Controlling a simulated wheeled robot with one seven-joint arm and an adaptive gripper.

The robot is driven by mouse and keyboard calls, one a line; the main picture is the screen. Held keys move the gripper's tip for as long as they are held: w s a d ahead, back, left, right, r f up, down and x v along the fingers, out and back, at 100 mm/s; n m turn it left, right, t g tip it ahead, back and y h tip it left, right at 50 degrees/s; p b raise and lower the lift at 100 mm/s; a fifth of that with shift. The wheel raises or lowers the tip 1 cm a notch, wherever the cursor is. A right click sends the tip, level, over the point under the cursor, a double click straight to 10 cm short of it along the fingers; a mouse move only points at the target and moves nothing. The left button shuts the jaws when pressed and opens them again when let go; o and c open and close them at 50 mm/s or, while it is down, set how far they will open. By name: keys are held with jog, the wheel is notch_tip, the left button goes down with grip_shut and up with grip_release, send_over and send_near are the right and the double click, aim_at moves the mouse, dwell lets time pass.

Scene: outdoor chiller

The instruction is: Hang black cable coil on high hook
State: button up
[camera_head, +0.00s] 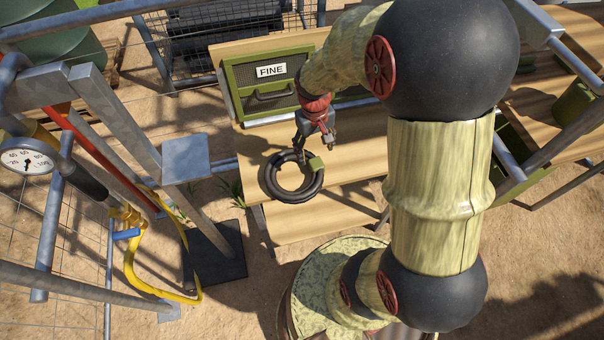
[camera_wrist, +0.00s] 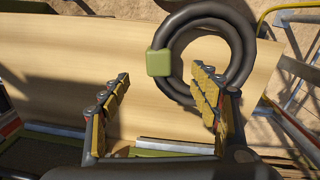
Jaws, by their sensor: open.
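The black cable coil (camera_head: 291,197) lies flat on the wooden bench, with a small green block (camera_head: 316,163) on its ring. The coil (camera_wrist: 247,48) and the green block (camera_wrist: 160,62) also show in the wrist view. My gripper (camera_head: 311,146) is above the coil's far side. In the wrist view my gripper (camera_wrist: 160,82) is open and empty. Its right finger overlaps the near part of the ring in the picture; the left finger is over bare wood. I cannot tell the height gap or whether they touch. I cannot make out the high hook in either view.
A green drawer box labelled FINE (camera_head: 271,88) stands behind the coil on the bench (camera_head: 355,160). At left are a grey metal frame (camera_head: 115,115) with a flat plate (camera_head: 185,158), a yellow hose (camera_head: 135,270) and a gauge (camera_head: 27,161). Another wooden table (camera_head: 545,115) stands at right.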

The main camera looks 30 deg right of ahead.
aim_at(315, 163)
notch_tip(315, 163, down, 8)
jog(key=b, duration=0.3)
jog(key=shift+r, duration=0.1)
jog(key=c, duration=0.3)
grip_shut()
dwell(0.7)
